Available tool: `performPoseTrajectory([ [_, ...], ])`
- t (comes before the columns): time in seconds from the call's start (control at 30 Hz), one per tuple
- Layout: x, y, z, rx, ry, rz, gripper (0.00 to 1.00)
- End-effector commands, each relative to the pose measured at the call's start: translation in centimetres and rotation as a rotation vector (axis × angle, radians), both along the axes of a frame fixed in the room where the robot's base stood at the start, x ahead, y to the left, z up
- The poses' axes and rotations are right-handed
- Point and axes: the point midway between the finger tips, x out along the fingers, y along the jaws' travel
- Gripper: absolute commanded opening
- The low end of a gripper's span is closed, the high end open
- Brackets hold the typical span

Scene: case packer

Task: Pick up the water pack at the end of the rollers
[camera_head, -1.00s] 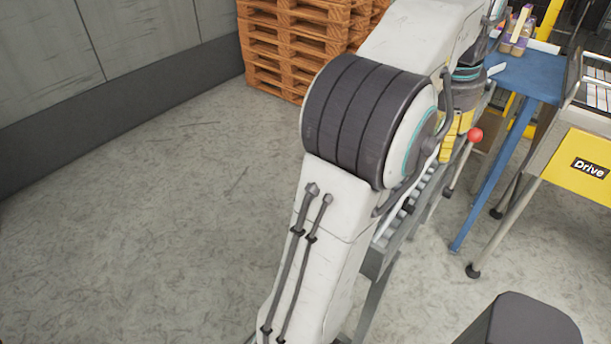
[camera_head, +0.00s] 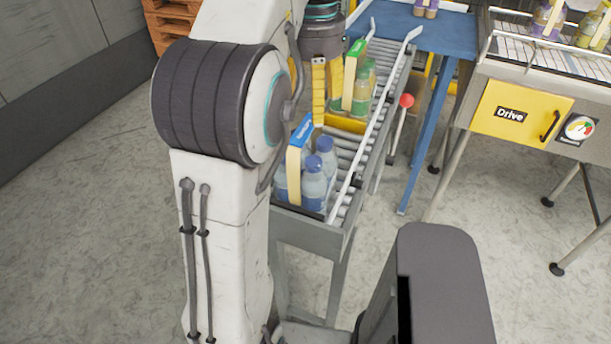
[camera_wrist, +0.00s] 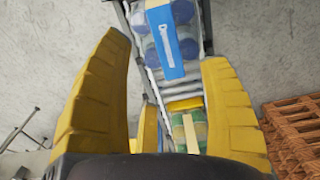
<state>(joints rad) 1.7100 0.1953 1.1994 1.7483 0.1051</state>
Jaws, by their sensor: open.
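The water pack (camera_head: 314,184) has blue-capped clear bottles and a cream and blue carrier. It stands at the near end of the roller conveyor (camera_head: 340,215), partly hidden by my arm. In the wrist view the water pack (camera_wrist: 185,14) is at the top, seen from above, beyond my fingertips. My gripper (camera_wrist: 165,52) is open, with its yellow fingers spread and nothing between them. In the head view my gripper (camera_head: 326,98) hangs over the rollers, behind and above the water pack, apart from it.
A green-capped pack (camera_head: 361,90) stands farther back on the rollers, beyond a yellow bar (camera_wrist: 185,103). Side rails border the conveyor. A red knob (camera_head: 406,100), a blue table (camera_head: 430,25) and a yellow-fronted machine (camera_head: 520,112) are on the right. Wooden pallets (camera_wrist: 295,130) show too.

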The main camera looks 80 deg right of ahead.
Motion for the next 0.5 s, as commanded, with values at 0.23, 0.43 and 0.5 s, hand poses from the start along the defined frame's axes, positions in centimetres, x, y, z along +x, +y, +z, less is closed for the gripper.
performPoseTrajectory([
  [0.23, 0.1, 0.0, -1.6, 0.001, 0.000, 0.001, 0.70],
  [0.43, 0.4, 0.0, -3.7, 0.001, 0.000, 0.002, 0.70],
  [0.5, 0.4, 0.0, -4.4, 0.001, 0.000, 0.001, 0.70],
])
